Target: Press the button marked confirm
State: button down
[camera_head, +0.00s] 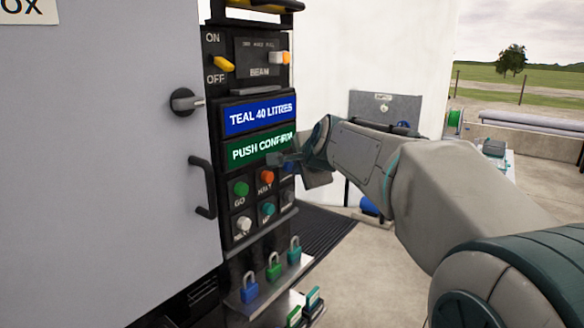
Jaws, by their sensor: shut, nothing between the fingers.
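The button panel (255,204) is black and upright, with two rows of round buttons. The top row has a green button (240,188) marked GO, an orange button (266,177) with a blurred label, and a bluish one (288,169) at the right, partly hidden by my gripper. The lower row has a white button (243,224), a teal button (268,209) and a dark grey button (288,197). I cannot read which is marked confirm. My gripper (284,160) is shut and empty, in front of the panel's upper right; contact cannot be told.
A green sign (262,148) reads PUSH CONFIRM under a blue sign (260,117) reading TEAL 40 LITRES. Yellow and orange switches sit above. A door handle (203,187) juts out at left. A shelf (270,277) with padlocks sticks out below. Open floor lies right.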

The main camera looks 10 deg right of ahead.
jog(key=shift+w+a, duration=0.2)
jog(key=shift+s+d, duration=0.1)
dwell(0.5)
jog(key=shift+s+d+b, duration=0.45)
jog(key=shift+s+d, duration=0.15)
jog(key=shift+s, duration=0.05)
jog(key=s+d+b, duration=0.2)
jog(key=s+d, duration=0.1)
jog(key=shift+s+d, duration=0.25)
jog(key=shift+d, duration=0.05)
dwell(0.6)
